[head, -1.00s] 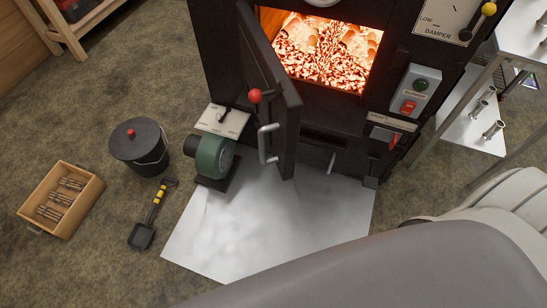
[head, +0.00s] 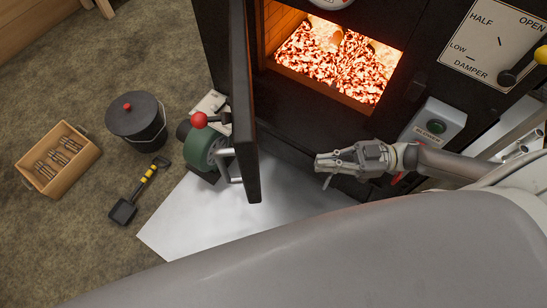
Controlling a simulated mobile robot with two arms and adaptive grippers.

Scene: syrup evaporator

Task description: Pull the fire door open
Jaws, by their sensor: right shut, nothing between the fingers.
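The black fire door (head: 246,110) stands swung out to the left of the glowing firebox (head: 340,55), with the opening uncovered. My right gripper (head: 318,163) is shut and empty, in front of the evaporator below the firebox opening. It is to the right of the door and apart from it. My left gripper is not in view.
A green blower (head: 205,148) sits behind the door handle. A lidded black bucket (head: 137,119), a shovel (head: 138,192) and a wooden crate (head: 88,158) are on the floor at left. The damper panel (head: 492,42) and blower switch box (head: 439,123) are at right.

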